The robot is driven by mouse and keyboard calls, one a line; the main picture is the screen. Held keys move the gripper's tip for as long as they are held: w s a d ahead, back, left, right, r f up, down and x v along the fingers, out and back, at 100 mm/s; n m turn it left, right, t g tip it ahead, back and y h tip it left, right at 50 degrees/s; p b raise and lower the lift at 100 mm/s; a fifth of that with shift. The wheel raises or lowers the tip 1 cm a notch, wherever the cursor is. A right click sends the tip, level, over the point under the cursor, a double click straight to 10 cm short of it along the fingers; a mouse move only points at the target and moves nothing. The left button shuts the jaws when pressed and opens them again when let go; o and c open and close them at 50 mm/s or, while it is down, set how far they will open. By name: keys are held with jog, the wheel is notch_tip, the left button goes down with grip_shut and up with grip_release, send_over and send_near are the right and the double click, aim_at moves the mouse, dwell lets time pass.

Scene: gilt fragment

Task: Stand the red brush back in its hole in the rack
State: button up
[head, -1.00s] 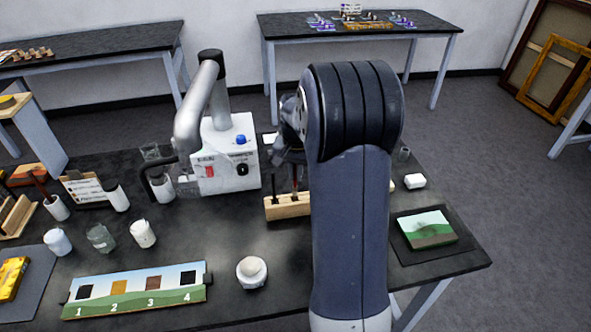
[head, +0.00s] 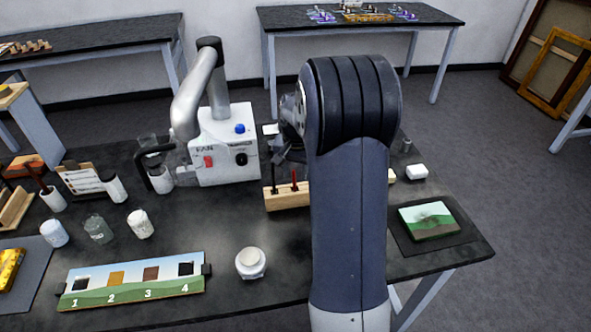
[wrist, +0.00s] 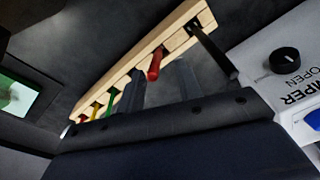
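The light wooden rack (wrist: 140,55) runs diagonally across the wrist view; its left part also shows in the head view (head: 285,201), the rest hidden behind my arm. The red brush (wrist: 154,66) is at the rack, its red handle pointing towards the wrist camera; in the head view it (head: 294,181) looks upright. Its lower end and hole are not clear. My gripper (wrist: 160,72) is open, with its two dark fingers apart and the red handle between their tips in the picture. I cannot tell whether they touch it. In the head view my arm mostly hides the gripper.
A black brush (wrist: 214,52) stands beside the red one. Green (wrist: 110,102) and yellow (wrist: 95,111) brushes stand farther along the rack. A white machine (head: 224,150) is close at the rack's left. A landscape panel (head: 430,220) lies at right.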

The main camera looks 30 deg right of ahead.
jog(key=shift+r, duration=0.1)
notch_tip(320, 180, up, 10)
jog(key=s+b, duration=0.1)
jog(key=shift+s+a+r, duration=0.15)
jog(key=shift+r, duration=0.1)
jog(key=shift+f, duration=0.15)
dwell(0.4)
jog(key=f, duration=0.6)
jog(key=w+f+p, duration=0.1)
jog(key=f, duration=0.3)
jog(key=shift+w+d+r+p, duration=0.2)
jog(key=shift+r+p, duration=0.15)
jog(key=shift+p, duration=0.15)
jog(key=shift+r+p, duration=1)
jog(key=shift+r, duration=0.6)
jog(key=shift+s, duration=0.1)
